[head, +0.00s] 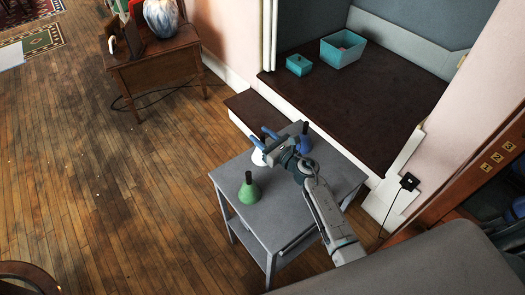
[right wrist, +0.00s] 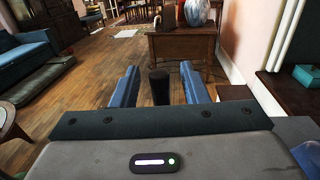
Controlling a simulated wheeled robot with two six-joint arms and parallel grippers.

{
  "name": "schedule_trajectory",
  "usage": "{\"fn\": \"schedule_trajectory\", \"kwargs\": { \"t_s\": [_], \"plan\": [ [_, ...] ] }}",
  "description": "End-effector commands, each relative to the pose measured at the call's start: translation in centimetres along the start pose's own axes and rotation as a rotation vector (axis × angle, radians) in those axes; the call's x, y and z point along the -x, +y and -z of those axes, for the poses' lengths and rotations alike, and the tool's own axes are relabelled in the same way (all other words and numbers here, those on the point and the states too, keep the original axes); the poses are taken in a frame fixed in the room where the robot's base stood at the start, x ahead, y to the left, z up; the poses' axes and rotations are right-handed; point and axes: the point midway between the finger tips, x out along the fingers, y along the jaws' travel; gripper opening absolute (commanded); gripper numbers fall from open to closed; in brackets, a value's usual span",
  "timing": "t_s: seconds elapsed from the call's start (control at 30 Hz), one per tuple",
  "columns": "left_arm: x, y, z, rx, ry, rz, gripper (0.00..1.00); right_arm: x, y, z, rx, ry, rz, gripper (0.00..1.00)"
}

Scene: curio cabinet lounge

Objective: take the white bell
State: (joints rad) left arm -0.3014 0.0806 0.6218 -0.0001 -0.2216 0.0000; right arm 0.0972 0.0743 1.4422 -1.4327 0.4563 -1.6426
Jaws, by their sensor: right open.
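The white bell (head: 258,158) stands on the small grey table (head: 225,177), partly hidden behind my right gripper (head: 266,137). The gripper is open at the height of the bell's handle. In the right wrist view, a black handle (right wrist: 159,87) stands upright between the two blue fingers of my right gripper (right wrist: 156,80), with a gap on each side. It appears to be the white bell's handle, whose body is hidden in that view. My left gripper is not in view.
A green bell (head: 249,190) stands near the table's left front, and a blue bell (head: 305,141) just right of my gripper. Behind is a dark raised floor (head: 350,110) with a teal box (head: 342,50) and a smaller teal box (head: 299,65). A wooden desk (head: 160,75) stands further left.

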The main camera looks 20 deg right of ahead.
Motion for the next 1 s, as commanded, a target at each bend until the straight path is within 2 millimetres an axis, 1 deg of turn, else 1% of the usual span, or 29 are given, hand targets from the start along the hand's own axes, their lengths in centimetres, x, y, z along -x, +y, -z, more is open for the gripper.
{"fn": "schedule_trajectory", "kwargs": {
  "t_s": [0.03, 0.07, 0.2, 0.23, 0.27, 0.57, 0.7, 0.87, 1.0],
  "plan": [
    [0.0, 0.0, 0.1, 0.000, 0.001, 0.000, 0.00, 0.0, 0.0, 0.0, 0.000, 0.000, 0.000, 0.40],
    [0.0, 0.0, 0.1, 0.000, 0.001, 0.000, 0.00, 0.0, 0.0, 0.0, 0.000, 0.000, 0.000, 0.36],
    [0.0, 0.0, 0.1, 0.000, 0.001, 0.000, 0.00, 0.1, 0.0, 0.0, 0.000, 0.000, 0.000, 0.09],
    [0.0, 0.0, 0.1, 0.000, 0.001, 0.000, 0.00, 0.1, 0.0, 0.0, 0.000, 0.000, 0.000, 0.03],
    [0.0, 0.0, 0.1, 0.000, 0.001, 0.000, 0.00, 0.1, 0.0, 0.0, 0.000, 0.000, 0.000, 0.00],
    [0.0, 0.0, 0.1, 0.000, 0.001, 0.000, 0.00, 0.1, 0.0, 0.0, 0.000, 0.000, 0.000, 0.00],
    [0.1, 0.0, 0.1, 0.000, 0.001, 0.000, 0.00, 0.1, 0.0, -0.4, 0.000, 0.000, 0.000, 0.00],
    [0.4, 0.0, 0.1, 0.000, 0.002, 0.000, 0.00, 0.1, 0.0, -1.8, 0.001, -0.002, 0.000, 0.00],
    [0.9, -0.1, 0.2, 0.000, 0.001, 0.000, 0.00, 0.1, 0.0, -3.8, 0.003, -0.002, 0.000, 0.00]
  ]
}}
